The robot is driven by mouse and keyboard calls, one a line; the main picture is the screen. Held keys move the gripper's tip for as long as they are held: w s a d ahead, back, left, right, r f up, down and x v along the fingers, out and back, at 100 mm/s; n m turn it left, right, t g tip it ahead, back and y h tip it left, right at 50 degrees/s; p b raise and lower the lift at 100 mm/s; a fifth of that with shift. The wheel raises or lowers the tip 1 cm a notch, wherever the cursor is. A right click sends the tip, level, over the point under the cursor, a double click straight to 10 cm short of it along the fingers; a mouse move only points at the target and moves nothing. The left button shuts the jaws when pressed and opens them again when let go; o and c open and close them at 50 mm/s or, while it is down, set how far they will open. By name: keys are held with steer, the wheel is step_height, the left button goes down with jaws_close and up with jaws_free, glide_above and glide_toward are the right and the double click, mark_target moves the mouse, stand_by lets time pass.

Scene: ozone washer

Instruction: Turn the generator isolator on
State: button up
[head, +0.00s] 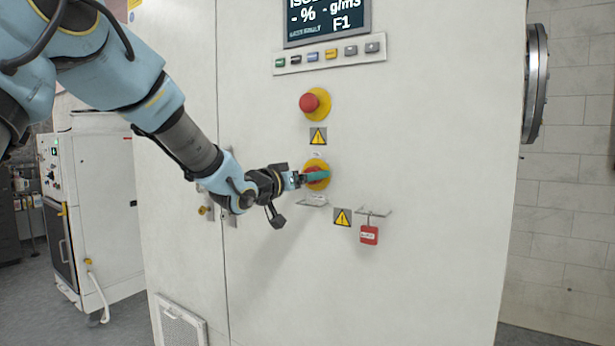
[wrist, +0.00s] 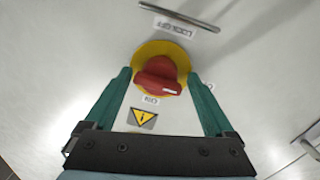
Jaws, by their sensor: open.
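The generator isolator is a red rotary knob (wrist: 158,77) on a yellow round plate (wrist: 178,60), set on the white cabinet front. In the head view the isolator (head: 319,186) is partly hidden by a finger. In the wrist view its grip lies roughly crosswise, with a white mark towards the right. My gripper (head: 316,176) is at the knob. In the wrist view my gripper (wrist: 159,74) has its teal fingers spread, one on each side of the knob. Gaps show beside the red grip; I cannot tell whether the fingertips touch the yellow plate.
A red emergency button (head: 310,103) on yellow sits above the isolator. A red padlock (head: 369,235) hangs from a small bracket to the lower right. A display (head: 327,18) and a button row (head: 330,54) are higher up. The cabinet face below is mostly clear.

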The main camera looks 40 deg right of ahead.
steer(key=c, duration=1.1)
steer(key=shift+c, duration=0.2)
